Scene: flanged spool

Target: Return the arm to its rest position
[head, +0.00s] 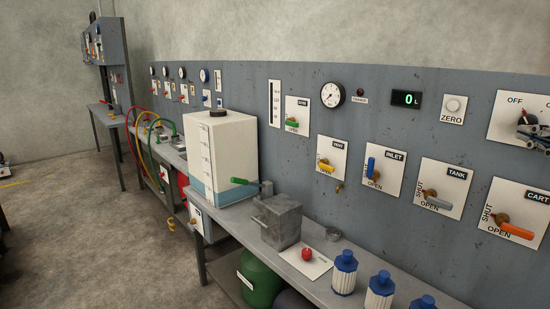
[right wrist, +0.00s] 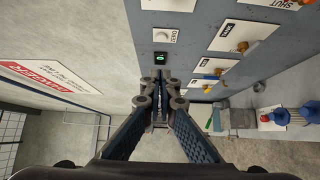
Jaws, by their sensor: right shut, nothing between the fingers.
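My right gripper (head: 526,128) shows at the right edge of the head view, in front of the plate marked OFF (head: 506,104). Most of its arm is out of the picture. In the right wrist view the two blue-grey fingers of the right gripper (right wrist: 158,88) come together at the tips with nothing between them. The tips point toward the grey wall panel (right wrist: 190,50); I cannot tell the gap to it. My left gripper is in neither view.
The grey panel carries TANK (head: 441,188), CART (head: 516,213) and INLET (head: 380,173) valves and a green digital display (head: 406,98). Below, the bench (head: 345,240) holds a grey block (head: 277,220), a white tank (head: 220,155) and blue-capped bottles (head: 344,272). Open floor lies left.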

